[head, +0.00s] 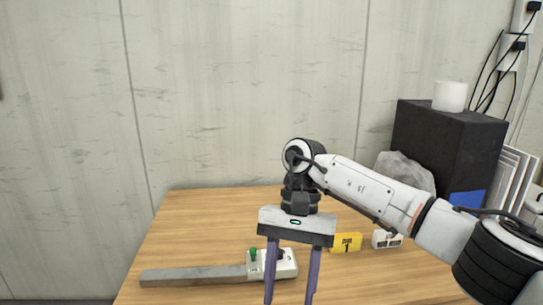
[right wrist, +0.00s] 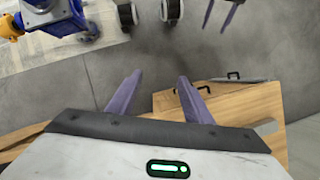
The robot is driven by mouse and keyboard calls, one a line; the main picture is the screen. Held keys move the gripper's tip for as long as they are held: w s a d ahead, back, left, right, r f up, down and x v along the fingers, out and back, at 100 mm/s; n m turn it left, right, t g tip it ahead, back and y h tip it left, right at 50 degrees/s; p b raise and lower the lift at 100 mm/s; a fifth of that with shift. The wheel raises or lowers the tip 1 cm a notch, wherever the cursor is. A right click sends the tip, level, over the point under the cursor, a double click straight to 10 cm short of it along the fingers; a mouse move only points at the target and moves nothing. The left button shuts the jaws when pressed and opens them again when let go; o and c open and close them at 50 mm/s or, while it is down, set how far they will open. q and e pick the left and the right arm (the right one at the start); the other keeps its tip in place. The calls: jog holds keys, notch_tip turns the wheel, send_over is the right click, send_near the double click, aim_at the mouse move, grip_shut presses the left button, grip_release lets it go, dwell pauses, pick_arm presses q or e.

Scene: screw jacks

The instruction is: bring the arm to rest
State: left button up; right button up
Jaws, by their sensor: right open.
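My right arm comes in from the right in the head view. My right gripper (head: 291,285) points down over the front of the wooden table (head: 190,225). Its two purple fingers are apart with nothing held between them. The fingers also show in the right wrist view (right wrist: 157,95), against the grey floor and table edge. In the head view the fingers overlap a white block with a green knob (head: 253,254), partly hiding it; I cannot tell the height above it. Two dark prongs at the top of the right wrist view may be my left gripper.
A long grey bar (head: 195,275) runs left from the white block. A yellow "1" marker (head: 346,243) and a white socket box (head: 386,239) lie right of the gripper. A black box (head: 455,150) bearing a white roll (head: 450,96) stands at back right. The table's back left is clear.

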jog(key=s+a+f+m+g+y, duration=0.2)
jog(key=s+a+f+y, duration=0.25)
jog(key=a, duration=0.55)
jog(key=s+a+r+m+y, duration=0.4)
jog(key=s+a+m+y, duration=0.1)
jog(key=a+m+y, duration=0.6)
jog(key=w+d+m+t+y, duration=0.55)
jog(key=m+t, duration=0.75)
jog(key=m, duration=0.6)
jog(key=w+d+f+m+t+h, duration=0.3)
jog(key=d+f+m+t+h, duration=0.75)
jog(key=m, duration=0.85)
pick_arm(q)
jog(key=d+n, duration=0.3)
jog(key=d, duration=0.6)
jog(key=shift+w+r+t+h, duration=0.3)
jog(key=shift+w+r, duration=0.05)
jog(key=shift+r, duration=0.05)
pick_arm(e)
jog(key=s+d+f+m+g+h, duration=0.9)
jog(key=s+d+f+m, duration=0.6)
jog(key=f, duration=0.7)
jog(key=s+d, duration=0.3)
jog(key=s, duration=0.1)
jog(key=shift+s+d+f+m, duration=0.2)
jog(key=shift+d+f+m, duration=0.2)
